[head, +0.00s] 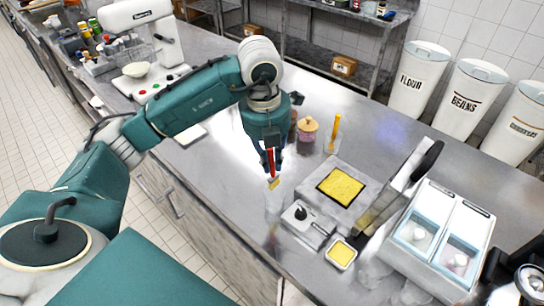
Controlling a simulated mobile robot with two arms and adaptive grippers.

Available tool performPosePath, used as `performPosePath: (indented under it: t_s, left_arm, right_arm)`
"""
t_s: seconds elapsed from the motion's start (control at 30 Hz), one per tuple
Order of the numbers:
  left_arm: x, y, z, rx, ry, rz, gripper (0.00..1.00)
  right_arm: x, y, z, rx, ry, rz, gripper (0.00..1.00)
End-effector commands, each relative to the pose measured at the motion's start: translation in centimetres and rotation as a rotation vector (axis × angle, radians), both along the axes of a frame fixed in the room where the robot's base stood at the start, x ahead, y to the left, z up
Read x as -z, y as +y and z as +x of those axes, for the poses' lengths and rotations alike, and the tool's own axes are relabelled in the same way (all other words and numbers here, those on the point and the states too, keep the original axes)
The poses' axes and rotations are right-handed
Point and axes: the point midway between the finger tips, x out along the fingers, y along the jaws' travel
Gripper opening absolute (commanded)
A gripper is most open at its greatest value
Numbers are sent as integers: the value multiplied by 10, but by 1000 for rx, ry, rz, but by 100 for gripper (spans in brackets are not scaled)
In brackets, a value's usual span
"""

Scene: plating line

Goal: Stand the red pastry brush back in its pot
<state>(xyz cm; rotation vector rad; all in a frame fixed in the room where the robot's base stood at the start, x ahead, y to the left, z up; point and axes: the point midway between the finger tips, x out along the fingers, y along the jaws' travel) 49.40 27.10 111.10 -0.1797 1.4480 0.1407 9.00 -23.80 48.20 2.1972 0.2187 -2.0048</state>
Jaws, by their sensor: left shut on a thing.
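My left gripper (270,163) points down over the steel counter and is shut on the red pastry brush (271,164). The brush hangs upright with its pale yellow bristles (273,184) downward. A faint, see-through shape (273,203) lies just below the bristles; it may be a clear pot, but I cannot tell whether the bristles are inside it. A yellow-handled tool (336,127) stands upright in a clear holder (331,146) to the right. My right gripper is not in view.
A board with a yellow square (341,187), a small yellow-filled tray (341,254) and a grey device with a black knob (306,223) are right of the brush. A two-lidded container (440,236) is farther right.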

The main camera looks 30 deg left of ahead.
Motion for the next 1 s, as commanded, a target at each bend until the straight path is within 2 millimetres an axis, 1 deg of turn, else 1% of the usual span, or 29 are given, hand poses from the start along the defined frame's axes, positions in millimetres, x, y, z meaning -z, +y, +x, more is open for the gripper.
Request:
performPosePath:
  t_s: [0.03, 0.2, 0.7, 0.83, 1.0]
  left_arm:
    - [9, 0, 0, 0, 0, -1, 0]
    - [27, 0, 0, 0, -2, 0, 0]
    - [75, 0, 0, -1, -1, 0, 0]
    - [82, 0, 0, -1, -1, 0, 0]
    - [84, 0, 0, -1, -1, 0, 0]
  right_arm:
    - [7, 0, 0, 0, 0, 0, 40]
    - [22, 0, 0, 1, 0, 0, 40]
    - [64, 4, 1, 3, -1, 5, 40]
    - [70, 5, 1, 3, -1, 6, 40]
    - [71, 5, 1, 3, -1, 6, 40]
